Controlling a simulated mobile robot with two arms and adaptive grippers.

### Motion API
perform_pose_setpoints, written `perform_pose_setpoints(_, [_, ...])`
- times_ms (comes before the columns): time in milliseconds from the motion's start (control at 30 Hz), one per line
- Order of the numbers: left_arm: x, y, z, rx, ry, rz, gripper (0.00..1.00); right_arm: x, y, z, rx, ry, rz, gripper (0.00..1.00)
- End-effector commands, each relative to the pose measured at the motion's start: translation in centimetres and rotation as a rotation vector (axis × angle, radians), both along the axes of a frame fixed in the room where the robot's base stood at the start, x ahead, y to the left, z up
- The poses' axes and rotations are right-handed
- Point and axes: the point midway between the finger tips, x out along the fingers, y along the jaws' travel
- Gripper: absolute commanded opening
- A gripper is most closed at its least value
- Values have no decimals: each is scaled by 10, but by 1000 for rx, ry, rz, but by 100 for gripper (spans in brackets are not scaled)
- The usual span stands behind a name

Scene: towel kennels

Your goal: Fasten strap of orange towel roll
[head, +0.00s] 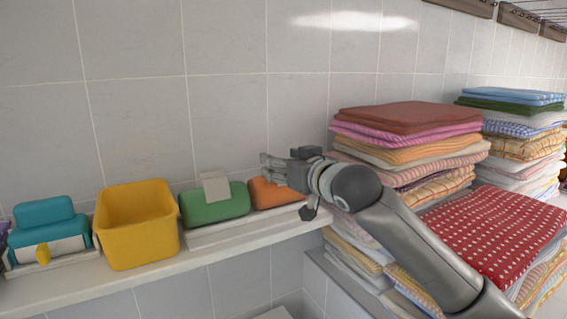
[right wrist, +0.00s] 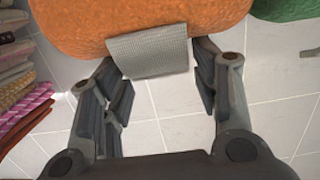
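The orange towel roll (head: 264,192) lies at the right end of the wall shelf, partly hidden behind my right gripper (head: 275,168). In the right wrist view the orange roll (right wrist: 160,15) fills the top, with a grey strap (right wrist: 150,52) whose end lies loose against or over its side. My right gripper (right wrist: 162,88) is open there, with one finger on each side of the strap end. The fingers look apart from the strap; whether a tip touches it is unclear. My left gripper is not in view.
A green roll (head: 215,203) with a pale strap end (head: 215,186) sits to the left on the shelf (head: 60,292). Left of it are a yellow bin (head: 140,245) and teal rolls (head: 45,212). Tall stacks of folded towels (head: 410,118) stand right, close to my right arm.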

Motion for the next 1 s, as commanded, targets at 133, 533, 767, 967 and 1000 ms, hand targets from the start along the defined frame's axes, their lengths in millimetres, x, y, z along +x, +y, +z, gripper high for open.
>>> perform_pose_setpoints(133, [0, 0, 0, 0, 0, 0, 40, 0, 0, 0, 0, 0, 0, 66])
perform_pose_setpoints(533, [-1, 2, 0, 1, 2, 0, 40, -9, -6, 2, 3, -2, 1, 66])
perform_pose_setpoints(767, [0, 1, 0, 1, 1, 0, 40, -37, -25, 6, 0, -2, 0, 66])
perform_pose_setpoints(967, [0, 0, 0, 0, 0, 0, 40, -65, -44, 10, 0, -2, 0, 66])
perform_pose_setpoints(1000, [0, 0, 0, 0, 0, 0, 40, -70, -47, 11, 1, -2, 0, 66])
